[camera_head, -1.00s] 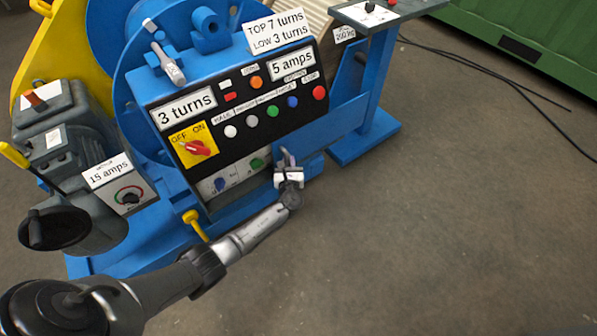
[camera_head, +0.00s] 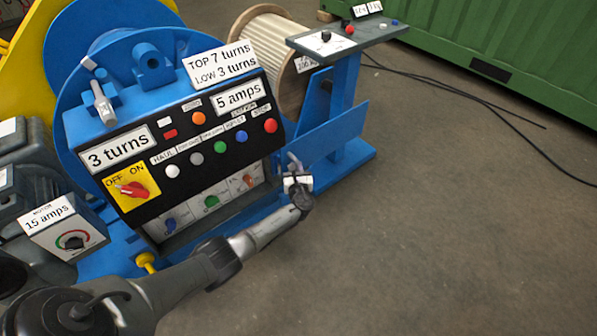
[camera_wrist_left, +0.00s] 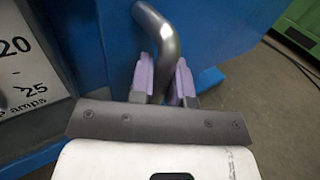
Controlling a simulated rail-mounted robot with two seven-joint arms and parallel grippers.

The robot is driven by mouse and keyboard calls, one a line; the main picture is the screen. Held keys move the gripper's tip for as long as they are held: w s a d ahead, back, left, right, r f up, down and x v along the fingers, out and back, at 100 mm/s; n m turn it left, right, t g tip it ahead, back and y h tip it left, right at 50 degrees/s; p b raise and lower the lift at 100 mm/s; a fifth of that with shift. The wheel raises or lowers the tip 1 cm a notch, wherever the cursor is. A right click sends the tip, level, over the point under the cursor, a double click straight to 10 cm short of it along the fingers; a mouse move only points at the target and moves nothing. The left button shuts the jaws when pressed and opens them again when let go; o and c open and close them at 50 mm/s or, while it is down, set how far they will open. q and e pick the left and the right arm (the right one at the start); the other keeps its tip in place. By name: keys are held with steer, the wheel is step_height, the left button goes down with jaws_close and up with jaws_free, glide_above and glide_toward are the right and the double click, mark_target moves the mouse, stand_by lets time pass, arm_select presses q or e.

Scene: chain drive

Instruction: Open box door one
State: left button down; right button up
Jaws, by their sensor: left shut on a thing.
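Under the black control panel, an opening of the blue box shows a pale panel (camera_head: 195,208) with blue, green and orange knobs. A bent metal handle (camera_wrist_left: 158,30) stands in front of a blue surface (camera_wrist_left: 95,45) in the left wrist view; I take this surface as the box door, but its outline is unclear. My left gripper (camera_head: 297,178) is at the lower right of the opening. In the wrist view its two pale purple fingers (camera_wrist_left: 163,82) are shut around the handle. My right gripper is not in view.
The black control panel (camera_head: 190,150) with buttons is above the opening. A grey table (camera_head: 350,36) on a blue post, a rope drum (camera_head: 268,60) and a green container (camera_head: 490,45) stand beyond. Black cables (camera_head: 480,97) lie on the floor.

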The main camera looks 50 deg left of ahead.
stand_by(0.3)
arm_select(q)
steer(key=c, duration=1.1)
jaws_free()
steer(key=shift+s, duration=0.15)
steer(key=shift+d, duration=0.1)
steer(key=p+v, duration=0.7)
steer(key=v, duration=0.6)
steer(key=shift+s+d, duration=0.2)
